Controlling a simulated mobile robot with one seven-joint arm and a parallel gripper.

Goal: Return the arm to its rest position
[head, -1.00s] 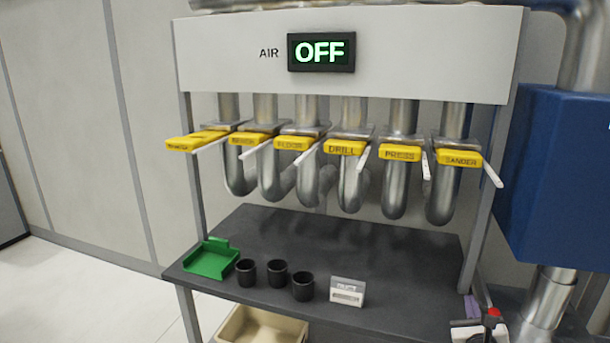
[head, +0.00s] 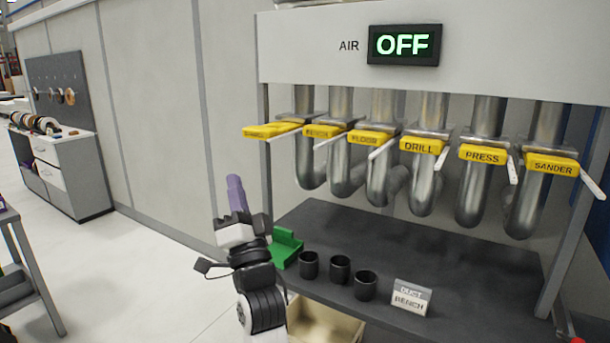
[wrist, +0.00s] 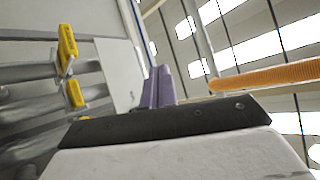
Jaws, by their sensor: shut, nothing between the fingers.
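My gripper (head: 237,193) stands upright in the head view, left of the dark shelf and in front of the grey wall. Its purple fingers point up and are together, with nothing between them. The fingers also show in the wrist view (wrist: 158,88), pointing up and away, apart from everything around them. My arm's wrist and links show below the gripper in the head view, in front of the shelf's left end.
The air rack's dark shelf (head: 450,255) holds a green tray (head: 285,247), several black cups and a small sign (head: 411,297). Yellow-tagged valves hang above it under an "OFF" display (head: 404,45). A workbench (head: 65,170) stands far left. Floor between is clear.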

